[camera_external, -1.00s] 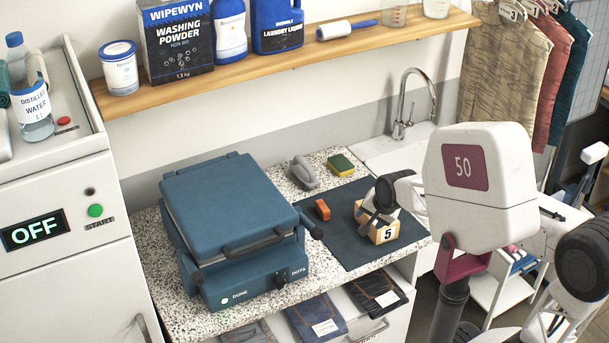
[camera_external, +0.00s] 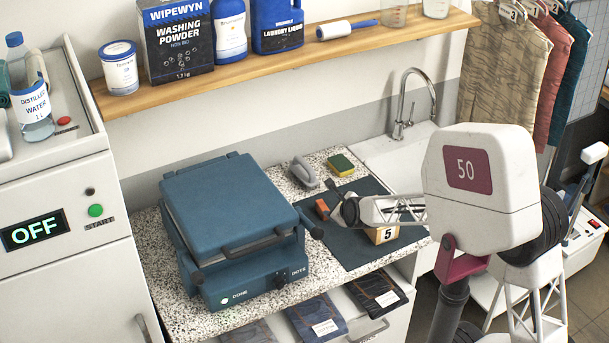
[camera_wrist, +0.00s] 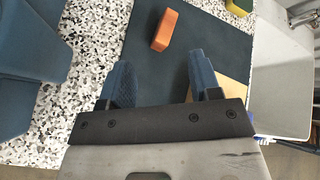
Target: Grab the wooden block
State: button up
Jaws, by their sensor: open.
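The wooden block (camera_external: 382,235), pale and marked with a black 5, rests on the dark mat (camera_external: 345,250) on the counter. My wrist and gripper partly cover it in the external view. In the wrist view its tan surface (camera_wrist: 233,92) shows to the right of the right finger, which hides part of it. My gripper (camera_external: 334,200) is left of the block in the external view. In the wrist view the gripper (camera_wrist: 160,72) is open, with nothing between its fingers; the block lies outside them.
An orange block (camera_wrist: 164,30) lies on the mat ahead of the fingers. A blue press (camera_external: 235,215) fills the counter to the left. A grey-handled brush (camera_external: 303,172) and a sponge (camera_external: 341,164) lie behind the mat. A sink (camera_external: 390,155) is at the back right.

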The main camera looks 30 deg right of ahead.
aim_at(324, 207)
jog(key=w+f+m, duration=0.1)
jog(key=m, duration=0.1)
jog(key=w+f+m+t, duration=0.1)
jog(key=f+m, duration=0.1)
jog(key=w+d+f+m+h, duration=0.1)
jog(key=f+m, duration=0.1)
jog(key=shift+w, duration=0.2)
jog(key=shift+w+d+f+m+t+h, duration=0.1)
jog(key=shift+w+f+m+t+h, duration=0.25)
jog(key=shift+f+m, duration=0.4)
jog(key=shift+w+r, duration=0.1)
jog(key=shift+r, duration=0.05)
jog(key=shift+x, duration=1.2)
jog(key=shift+w, duration=0.15)
jog(key=shift+x, duration=2.45)
jog(key=c, duration=1)
